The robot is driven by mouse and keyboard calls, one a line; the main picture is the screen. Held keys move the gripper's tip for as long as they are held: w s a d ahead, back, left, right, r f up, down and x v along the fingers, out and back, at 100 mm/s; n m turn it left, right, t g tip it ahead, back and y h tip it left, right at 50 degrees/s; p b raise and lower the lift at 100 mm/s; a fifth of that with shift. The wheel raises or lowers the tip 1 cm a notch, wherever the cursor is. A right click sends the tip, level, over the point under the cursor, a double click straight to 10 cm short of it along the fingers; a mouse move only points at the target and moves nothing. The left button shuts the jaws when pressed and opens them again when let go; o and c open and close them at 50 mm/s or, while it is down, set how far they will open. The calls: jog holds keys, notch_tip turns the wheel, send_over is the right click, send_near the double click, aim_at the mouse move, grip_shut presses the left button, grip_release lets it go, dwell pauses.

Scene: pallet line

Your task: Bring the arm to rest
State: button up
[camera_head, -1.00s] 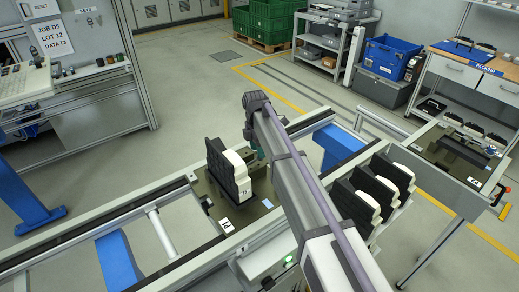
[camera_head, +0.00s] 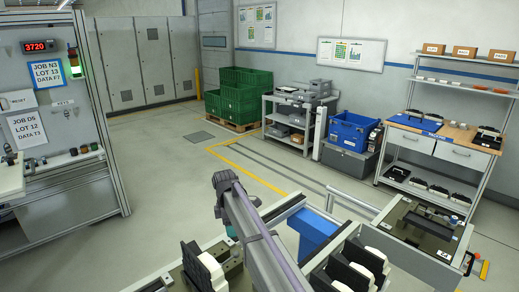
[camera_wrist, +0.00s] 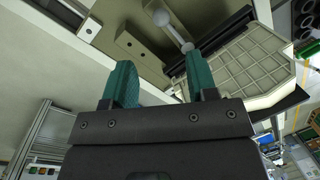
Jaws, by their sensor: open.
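My arm (camera_head: 258,240) reaches from the lower edge of the head view over the pallet line. My gripper (camera_wrist: 160,72) shows in the wrist view with two teal fingers spread apart and nothing between them. In the head view it is mostly hidden behind my arm. A black and white part (camera_head: 203,270) stands upright on the line, left of my arm. In the wrist view a pale ribbed part (camera_wrist: 243,72) lies just beyond the right finger, seemingly apart from it.
Several black and white parts (camera_head: 352,266) stand in a row right of my arm. A pallet with a dark part (camera_head: 432,222) sits at the line's right end. A blue bin (camera_head: 352,132), a packing bench (camera_head: 447,136) and green crates (camera_head: 243,98) stand behind. Open floor lies between.

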jog(key=s+d+f+m+b, duration=0.2)
jog(key=s+d+f+m, duration=0.1)
jog(key=s+d+m, duration=0.4)
jog(key=s+d+f+m+t+b, duration=0.1)
jog(key=s+d+f+m+b, duration=0.1)
jog(key=s+d+m, duration=0.5)
jog(key=s+d+f+m+y+b, duration=0.1)
jog(key=s+d+f+m+b, duration=0.2)
jog(key=s+d, duration=0.9)
jog(key=d+m+b, duration=0.1)
jog(key=d+m, duration=0.2)
jog(key=shift+s+d+f+m+t, duration=0.25)
jog(key=shift+d+f+m+t, duration=0.05)
jog(key=shift+d+f+m, duration=0.1)
